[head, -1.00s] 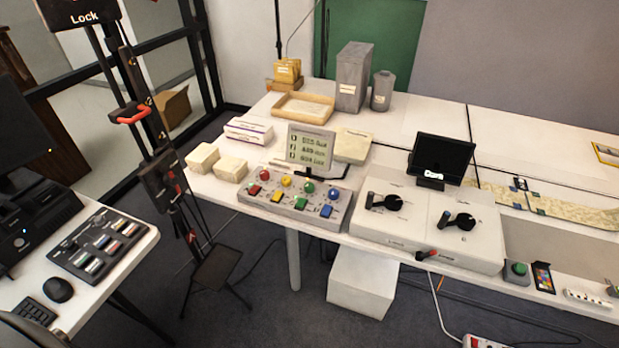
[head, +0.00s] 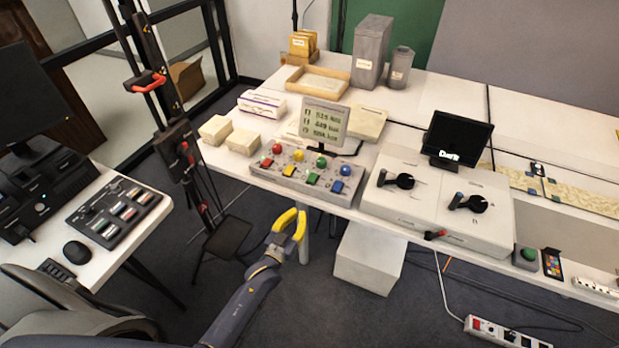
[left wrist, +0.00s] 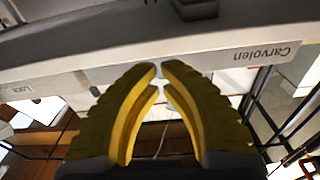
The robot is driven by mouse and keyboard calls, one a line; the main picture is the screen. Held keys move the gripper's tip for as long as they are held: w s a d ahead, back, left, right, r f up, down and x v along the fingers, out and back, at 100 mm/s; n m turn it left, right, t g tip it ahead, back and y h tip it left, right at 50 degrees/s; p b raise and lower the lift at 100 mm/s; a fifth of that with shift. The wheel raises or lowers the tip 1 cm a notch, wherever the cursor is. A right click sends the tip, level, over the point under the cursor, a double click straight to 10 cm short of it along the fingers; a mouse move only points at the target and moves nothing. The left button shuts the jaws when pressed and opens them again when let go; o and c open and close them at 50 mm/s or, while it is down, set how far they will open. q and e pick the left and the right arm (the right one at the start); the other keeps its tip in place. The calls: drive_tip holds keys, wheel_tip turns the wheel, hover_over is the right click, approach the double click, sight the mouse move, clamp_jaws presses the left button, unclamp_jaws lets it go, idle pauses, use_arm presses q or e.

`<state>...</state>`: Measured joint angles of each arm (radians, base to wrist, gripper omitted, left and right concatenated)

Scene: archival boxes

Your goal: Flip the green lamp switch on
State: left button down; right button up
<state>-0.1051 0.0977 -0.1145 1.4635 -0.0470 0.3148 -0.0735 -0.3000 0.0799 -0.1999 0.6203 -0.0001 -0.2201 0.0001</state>
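The grey lamp panel (head: 300,186) stands near the front edge of the long white table. It has a row of round lamps, with the green lamp (head: 321,162) third from the left. Below it is the square green switch (head: 312,179), between the yellow and blue switches. I cannot tell the switch's position or whether the lamp is lit. My left gripper (head: 298,211) has yellow fingers and is in front of the table, below the panel, apart from the switch. In the left wrist view its fingertips (left wrist: 159,66) almost meet, with nothing held. My right gripper is not in view.
A small screen (head: 325,120) stands behind the panel. A white box with black lever knobs (head: 436,203) is to its right, and two pale boxes (head: 229,134) are to its left. A dark stand (head: 180,150) rises left of the table. A white pale-edged surface (left wrist: 100,50) spans the wrist view.

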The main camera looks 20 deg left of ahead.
use_arm(q)
wheel_tip(320, 180, up, 10)
drive_tip(key=t, duration=0.3)
drive_tip(key=shift+r+n, duration=0.15)
drive_tip(key=shift+n, duration=0.25)
wheel_tip(320, 180, up, 3)
hover_over(310, 185)
drive_tip(key=shift+s, duration=0.25)
drive_tip(key=shift+w+f, duration=0.2)
drive_tip(key=shift+f, duration=1.75)
